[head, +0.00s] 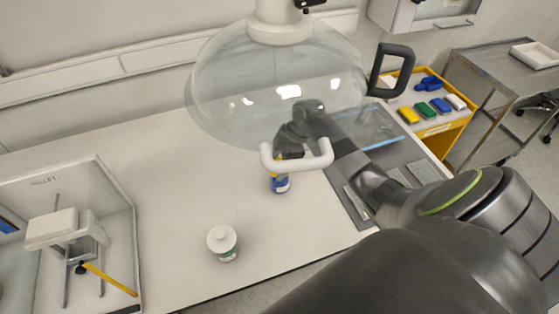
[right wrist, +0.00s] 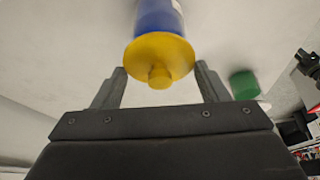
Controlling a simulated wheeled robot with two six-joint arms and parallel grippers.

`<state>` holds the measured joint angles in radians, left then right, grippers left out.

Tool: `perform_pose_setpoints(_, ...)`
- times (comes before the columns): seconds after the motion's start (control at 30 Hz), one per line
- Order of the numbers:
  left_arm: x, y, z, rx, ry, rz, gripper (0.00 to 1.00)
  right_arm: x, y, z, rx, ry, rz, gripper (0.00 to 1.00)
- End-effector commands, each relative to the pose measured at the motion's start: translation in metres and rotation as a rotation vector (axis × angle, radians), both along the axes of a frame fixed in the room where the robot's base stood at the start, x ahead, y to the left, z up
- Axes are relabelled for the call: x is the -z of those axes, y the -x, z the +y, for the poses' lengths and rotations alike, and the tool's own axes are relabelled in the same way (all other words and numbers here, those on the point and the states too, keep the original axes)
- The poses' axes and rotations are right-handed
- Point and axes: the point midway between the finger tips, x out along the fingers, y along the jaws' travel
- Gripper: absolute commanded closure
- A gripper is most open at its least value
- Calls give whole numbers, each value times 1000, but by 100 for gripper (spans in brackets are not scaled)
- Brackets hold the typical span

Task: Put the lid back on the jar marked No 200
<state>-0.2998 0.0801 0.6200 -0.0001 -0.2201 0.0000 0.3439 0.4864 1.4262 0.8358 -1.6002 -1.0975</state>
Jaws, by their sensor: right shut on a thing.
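A blue jar with a pale label (head: 281,184) stands upright on the white bench. A yellow lid with a small knob (right wrist: 158,55) is between the fingers of my right gripper (right wrist: 161,72), which is shut on it. The lid lines up with the blue body (right wrist: 160,16) in the right wrist view; I cannot tell whether it is fully seated. In the head view my right gripper (head: 285,150) is above the jar, partly behind a clear dome and its white handle. No jar number is readable. My left gripper is out of view.
A white-topped jar with a green label (head: 223,243) stands nearer the bench's front edge. The clear dome (head: 235,90) hangs over the work area. A white cabinet with a stand (head: 65,225) is at left. A yellow cart (head: 440,140) with coloured blocks is at right.

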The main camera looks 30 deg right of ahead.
Motion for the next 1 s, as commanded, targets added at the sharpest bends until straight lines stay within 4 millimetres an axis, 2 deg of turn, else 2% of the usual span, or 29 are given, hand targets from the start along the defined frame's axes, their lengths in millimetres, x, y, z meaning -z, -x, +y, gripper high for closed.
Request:
perform_pose_setpoints(0.97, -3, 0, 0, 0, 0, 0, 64, 1, 0, 0, 0, 0, 0, 54)
perform_pose_setpoints(1.0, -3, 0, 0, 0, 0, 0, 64, 1, 0, 0, 0, 0, 0, 31)
